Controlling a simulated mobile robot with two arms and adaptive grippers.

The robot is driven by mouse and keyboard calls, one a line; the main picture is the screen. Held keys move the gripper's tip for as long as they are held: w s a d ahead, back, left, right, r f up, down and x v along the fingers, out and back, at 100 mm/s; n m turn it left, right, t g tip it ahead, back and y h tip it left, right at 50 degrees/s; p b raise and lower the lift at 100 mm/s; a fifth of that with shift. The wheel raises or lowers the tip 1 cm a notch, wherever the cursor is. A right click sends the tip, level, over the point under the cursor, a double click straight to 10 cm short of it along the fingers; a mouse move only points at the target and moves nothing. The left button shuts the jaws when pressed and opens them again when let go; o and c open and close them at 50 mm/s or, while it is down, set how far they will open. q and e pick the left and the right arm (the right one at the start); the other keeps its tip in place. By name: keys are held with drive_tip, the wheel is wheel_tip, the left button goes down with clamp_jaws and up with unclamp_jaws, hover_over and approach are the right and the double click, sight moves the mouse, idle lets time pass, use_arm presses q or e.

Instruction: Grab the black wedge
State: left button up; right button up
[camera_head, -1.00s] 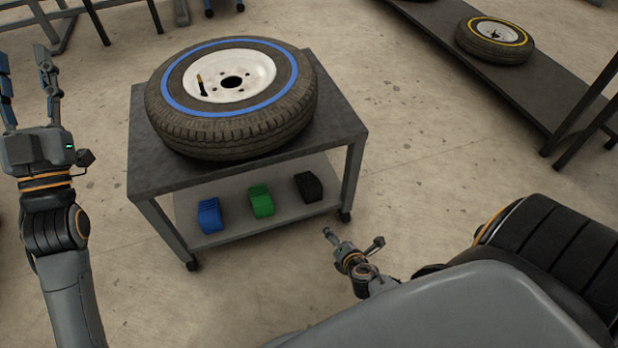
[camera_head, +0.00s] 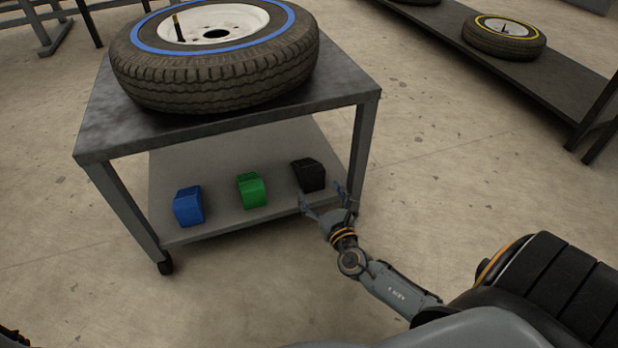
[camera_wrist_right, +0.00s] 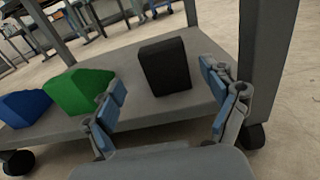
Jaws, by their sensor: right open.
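The black wedge (camera_head: 309,175) sits on the right part of the cart's lower shelf. It also shows in the right wrist view (camera_wrist_right: 165,67), upright on the shelf and ahead of the fingers. My right gripper (camera_head: 322,197) is open at the shelf's front edge, just in front of the black wedge. In the right wrist view the blue-padded fingers of my right gripper (camera_wrist_right: 160,92) are spread apart with nothing between them, and the wedge stands beyond, apart from them. My left gripper is out of view.
A green wedge (camera_head: 251,190) and a blue wedge (camera_head: 188,206) stand left of the black one on the lower shelf (camera_head: 225,222). The cart's right leg (camera_head: 363,150) rises close beside my right gripper. A tire (camera_head: 215,80) lies on the cart top.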

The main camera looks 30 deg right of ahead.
sight(309, 164)
drive_tip(key=b+x, duration=0.1)
drive_tip(key=x, duration=0.3)
drive_tip(key=shift+w, duration=0.3)
drive_tip(key=x, duration=0.1)
drive_tip(key=b+x, duration=0.1)
drive_tip(key=x, duration=0.3)
drive_tip(key=shift+w+d+r, duration=0.1)
drive_tip(key=shift+d+r, duration=0.1)
drive_tip(key=shift+d, duration=0.1)
drive_tip(key=shift+r, duration=0.15)
drive_tip(key=c, duration=1.7)
